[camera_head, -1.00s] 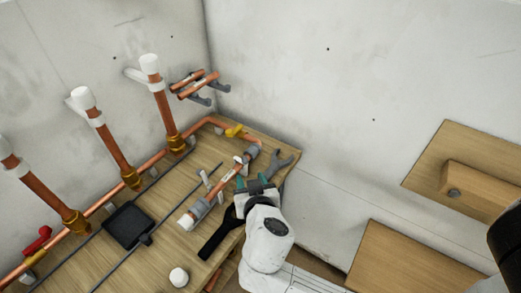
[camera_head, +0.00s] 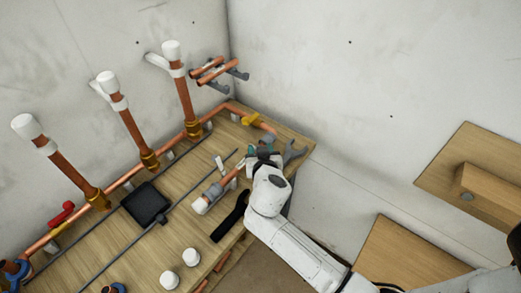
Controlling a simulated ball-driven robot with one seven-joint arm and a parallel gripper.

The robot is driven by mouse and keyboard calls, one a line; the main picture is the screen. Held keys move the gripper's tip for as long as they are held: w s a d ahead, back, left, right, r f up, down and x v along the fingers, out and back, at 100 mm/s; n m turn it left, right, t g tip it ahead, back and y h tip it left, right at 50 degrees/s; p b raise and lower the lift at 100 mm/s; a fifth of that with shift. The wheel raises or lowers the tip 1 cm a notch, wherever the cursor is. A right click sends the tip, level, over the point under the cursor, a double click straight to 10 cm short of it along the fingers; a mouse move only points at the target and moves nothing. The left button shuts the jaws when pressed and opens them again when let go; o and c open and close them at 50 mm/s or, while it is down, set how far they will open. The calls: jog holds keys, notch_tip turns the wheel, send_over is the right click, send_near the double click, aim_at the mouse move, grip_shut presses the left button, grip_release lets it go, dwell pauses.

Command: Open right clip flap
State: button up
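A short copper pipe piece (camera_head: 226,182) with grey end fittings lies on the wooden bench, held by small white clips. One white clip flap (camera_head: 219,163) stands up beside the pipe's middle. The right clip, towards the pipe's far right end, is mostly hidden behind my gripper (camera_head: 262,152). My gripper has teal fingertips and is over or right at that far end of the pipe. I cannot tell whether it touches the clip, or how wide its fingers are apart.
A black-handled wrench (camera_head: 230,216) and a grey wrench (camera_head: 293,153) lie close to my gripper. Upright copper pipes (camera_head: 184,100) with white caps stand behind, along a horizontal pipe. A black tray (camera_head: 146,205) and white caps (camera_head: 191,256) are on the bench (camera_head: 180,228).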

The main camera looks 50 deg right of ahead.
grip_shut()
dwell(0.3)
jog(key=shift+r, duration=0.1)
